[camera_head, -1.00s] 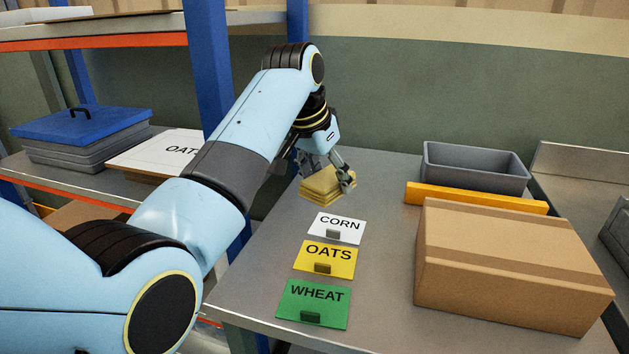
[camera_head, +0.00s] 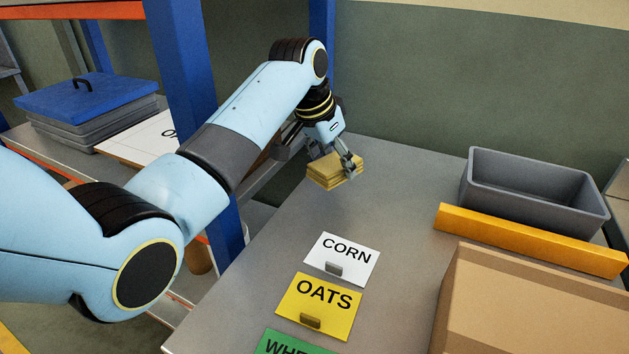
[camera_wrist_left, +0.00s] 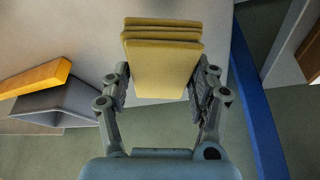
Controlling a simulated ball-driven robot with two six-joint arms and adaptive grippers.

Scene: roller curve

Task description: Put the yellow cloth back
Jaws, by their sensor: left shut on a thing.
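The yellow cloth (camera_head: 336,171) is a folded, layered stack near the far left edge of the grey table (camera_head: 400,215) in the head view. My left gripper (camera_head: 337,165) is shut on it, with a finger on either side. In the left wrist view the cloth (camera_wrist_left: 162,60) sits between the fingers of the left gripper (camera_wrist_left: 163,85). It appears to be held above the table; the exact height is hard to tell. My right gripper is not in view.
CORN (camera_head: 342,258), OATS (camera_head: 320,305) and green WHEAT (camera_head: 285,344) cards lie nearer on the table. A grey bin (camera_head: 535,195), an orange bar (camera_head: 530,240) and a cardboard box (camera_head: 540,305) stand at right. Blue shelf posts (camera_head: 190,90) and a blue-lidded crate (camera_head: 85,98) are left.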

